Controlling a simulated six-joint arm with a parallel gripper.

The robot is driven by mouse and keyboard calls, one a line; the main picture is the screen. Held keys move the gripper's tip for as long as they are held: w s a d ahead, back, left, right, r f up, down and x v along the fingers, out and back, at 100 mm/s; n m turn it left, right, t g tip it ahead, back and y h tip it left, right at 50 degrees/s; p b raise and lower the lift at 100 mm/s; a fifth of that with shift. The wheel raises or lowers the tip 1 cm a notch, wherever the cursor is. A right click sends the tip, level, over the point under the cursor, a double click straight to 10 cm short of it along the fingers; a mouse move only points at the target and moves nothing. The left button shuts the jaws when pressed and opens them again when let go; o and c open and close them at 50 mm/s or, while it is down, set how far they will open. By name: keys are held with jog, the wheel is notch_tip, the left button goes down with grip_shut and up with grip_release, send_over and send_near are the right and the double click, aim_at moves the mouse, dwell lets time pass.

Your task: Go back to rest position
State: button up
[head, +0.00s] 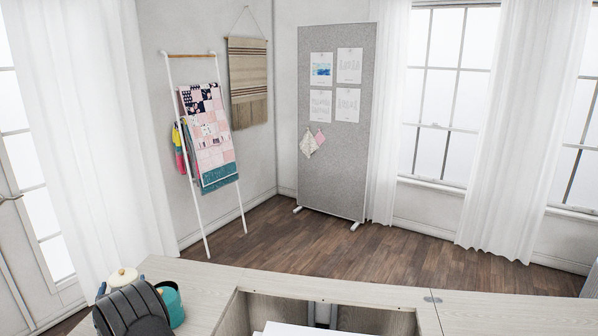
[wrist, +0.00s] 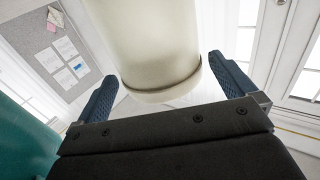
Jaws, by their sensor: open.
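My gripper (wrist: 161,68) is open in the wrist view, with its two blue ridged fingers spread wide apart. A cream cylindrical thing (wrist: 155,45) with a rounded rim stands between or just beyond the fingers, and I cannot tell whether they touch it. In the head view, the black body of my gripper shows at the bottom left, over the wooden cabinet top (head: 205,282). Behind it is a cream round top with a knob (head: 123,276). A teal container (head: 172,303) stands close on its right, partly hidden by my gripper.
A teal surface (wrist: 22,140) fills the wrist view's left edge, close to my gripper. An open cabinet recess (head: 345,318) with a white thing inside lies right of my gripper. A grey pinboard (head: 335,170) and a ladder rack with a quilt (head: 208,135) stand farther back.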

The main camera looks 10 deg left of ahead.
jog(key=x, duration=0.3)
jog(key=shift+r, duration=0.35)
notch_tip(320, 180, up, 15)
jog(key=w+d+m+t+h, duration=0.1)
jog(key=w+d+m+h, duration=0.1)
jog(key=w+d, duration=0.7)
jog(key=w+d+m+t+h, duration=0.1)
jog(key=w+d+h, duration=0.3)
jog(key=w+d, duration=0.5)
jog(key=w+d+m+h, duration=0.3)
jog(key=w+d, duration=0.6)
jog(key=d, duration=1.2)
jog(key=shift+w+t+h, duration=0.25)
jog(key=shift+t+h, duration=0.05)
jog(key=shift+t, duration=0.1)
jog(key=shift+f, duration=0.1)
jog(key=s+a+n+y, duration=0.1)
jog(key=s+a, duration=0.3)
jog(key=a, duration=0.5)
jog(key=s+a+n+y, duration=0.1)
jog(key=s+a+y, duration=0.2)
jog(key=a, duration=0.6)
jog(key=shift+s+a+g, duration=0.3)
jog(key=shift+s+a, duration=0.05)
jog(key=shift+s, duration=0.85)
